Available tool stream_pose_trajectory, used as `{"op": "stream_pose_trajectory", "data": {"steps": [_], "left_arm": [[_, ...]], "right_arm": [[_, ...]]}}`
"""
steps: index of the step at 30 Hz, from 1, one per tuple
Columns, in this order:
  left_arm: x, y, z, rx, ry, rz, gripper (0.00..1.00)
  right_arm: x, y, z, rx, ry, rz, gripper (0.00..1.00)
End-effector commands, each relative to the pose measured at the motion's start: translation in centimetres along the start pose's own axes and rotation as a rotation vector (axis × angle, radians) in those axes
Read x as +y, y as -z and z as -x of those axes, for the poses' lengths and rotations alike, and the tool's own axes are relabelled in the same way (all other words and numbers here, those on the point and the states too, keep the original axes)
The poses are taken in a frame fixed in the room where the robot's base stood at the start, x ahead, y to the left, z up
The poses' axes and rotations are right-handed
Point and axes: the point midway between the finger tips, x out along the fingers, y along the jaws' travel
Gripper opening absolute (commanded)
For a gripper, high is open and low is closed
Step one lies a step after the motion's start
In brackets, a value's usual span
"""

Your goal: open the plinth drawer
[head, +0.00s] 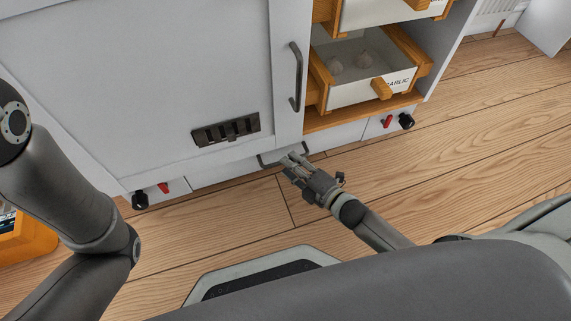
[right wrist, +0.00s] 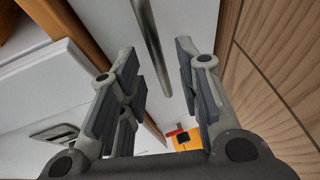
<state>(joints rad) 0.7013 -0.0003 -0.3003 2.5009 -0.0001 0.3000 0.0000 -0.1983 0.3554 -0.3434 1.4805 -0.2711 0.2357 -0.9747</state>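The plinth drawer (head: 222,171) is the low white front under the grey cabinet, close to the floor, and it looks shut. Its grey bar handle (head: 266,160) is partly hidden by my right gripper (head: 293,160) in the head view. In the right wrist view a metal bar (right wrist: 151,42) runs between the two spread fingers of my right gripper (right wrist: 157,62), apart from both pads. That gripper is open and empty. My left arm shows at the left of the head view, but its gripper is out of frame.
Above is a cabinet door (head: 150,70) with a dark vertical handle (head: 296,77) and a vent (head: 226,130). To its right an open drawer labelled garlic (head: 350,90) sticks out. Red and black knobs flank the plinth. An orange box (head: 28,240) stands left. Wooden floor is clear at right.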

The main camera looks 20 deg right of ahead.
Motion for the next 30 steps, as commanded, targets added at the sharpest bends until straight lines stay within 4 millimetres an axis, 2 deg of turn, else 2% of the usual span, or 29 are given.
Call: {"op": "stream_pose_trajectory", "data": {"steps": [1,6,17,24,30], "left_arm": [[0.2,0.3,0.9,0.0,0.0,0.0,0.7],[0.3,0.5,1.6,-0.001,0.0,0.0,0.7],[0.3,0.6,1.6,0.0,-0.001,0.0,0.7],[0.4,0.6,1.6,0.0,-0.001,0.0,0.7],[0.3,0.5,1.6,-0.001,-0.001,0.0,0.7]], "right_arm": [[-0.3,-0.1,-1.0,0.001,-0.003,0.001,0.32],[-0.2,0.0,-2.6,0.0,0.0,0.0,0.32],[0.0,0.0,-3.0,0.0,0.001,-0.001,0.32],[0.0,0.0,-3.0,-0.001,0.001,-0.001,0.01],[0.0,0.0,-3.0,-0.001,0.001,-0.001,0.0]]}}
